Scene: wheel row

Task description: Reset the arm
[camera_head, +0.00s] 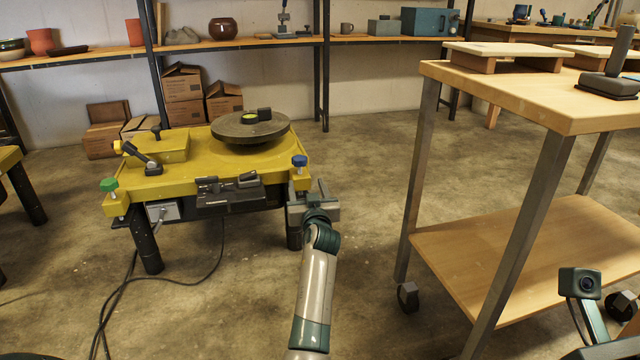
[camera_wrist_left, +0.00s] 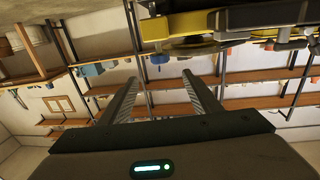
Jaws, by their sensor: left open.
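My left arm (camera_head: 316,285) reaches forward from the bottom middle of the head view. My left gripper (camera_head: 312,195) is at the front right corner of the yellow pottery wheel table (camera_head: 190,195), close by its blue knob (camera_head: 299,161). I cannot tell whether it touches the table. In the left wrist view, the two fingers of the left gripper (camera_wrist_left: 159,78) stand apart with nothing between them. The yellow table's edge (camera_wrist_left: 235,18) shows at the top there. A teal part of my right arm (camera_head: 580,283) shows at the bottom right; its gripper is out of sight.
A wooden cart (camera_head: 545,95) with metal legs and a lower shelf stands to the right. Behind are cardboard boxes (camera_head: 183,85) and a wall shelf (camera_head: 270,42) with pots and tools. A black cable (camera_head: 122,285) lies on the floor. Open floor lies between table and cart.

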